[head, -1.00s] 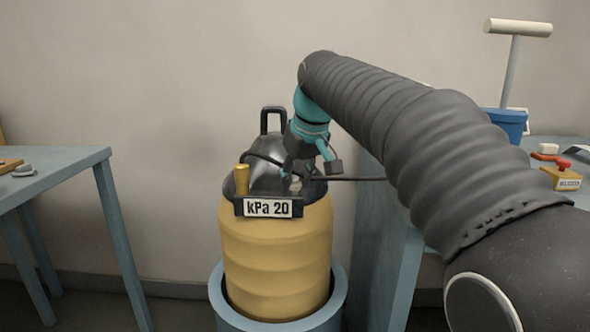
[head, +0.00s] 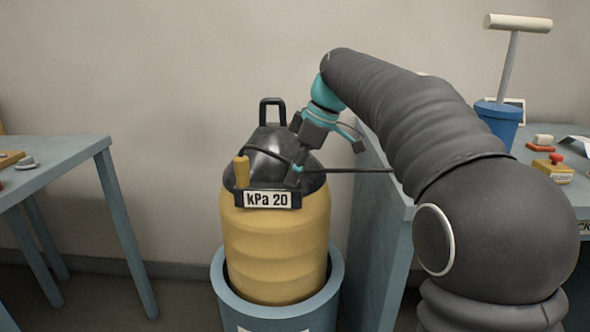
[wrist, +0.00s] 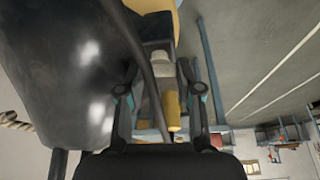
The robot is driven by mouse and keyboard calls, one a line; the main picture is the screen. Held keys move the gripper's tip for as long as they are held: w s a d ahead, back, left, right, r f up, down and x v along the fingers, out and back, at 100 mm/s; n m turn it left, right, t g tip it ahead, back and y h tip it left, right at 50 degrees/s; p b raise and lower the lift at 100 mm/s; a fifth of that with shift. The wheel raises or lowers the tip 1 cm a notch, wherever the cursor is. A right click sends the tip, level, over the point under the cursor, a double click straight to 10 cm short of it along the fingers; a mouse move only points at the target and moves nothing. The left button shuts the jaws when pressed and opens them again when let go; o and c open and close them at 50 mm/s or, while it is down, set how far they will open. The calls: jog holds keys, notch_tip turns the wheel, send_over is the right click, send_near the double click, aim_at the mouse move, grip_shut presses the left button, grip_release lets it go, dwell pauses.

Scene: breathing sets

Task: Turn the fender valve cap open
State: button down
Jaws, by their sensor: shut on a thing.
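The fender (head: 275,235) is a yellow ribbed barrel with a black domed top (head: 268,148) and a "kPa 20" plate (head: 267,199) on its front. How far the cap is turned cannot be told.
A black handle (head: 272,110) rises behind. The fender sits in a blue tub (head: 338,285). Blue tables flank it, left (head: 60,155) and right (head: 380,215), the right one close.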

jog(key=shift+n+g, duration=0.3)
jog(key=shift+n, duration=0.2)
jog(key=c, duration=0.8)
grip_release()
jog(key=shift+o, duration=0.2)
jog(key=v, duration=1.2)
jog(key=shift+w+a, duration=0.1)
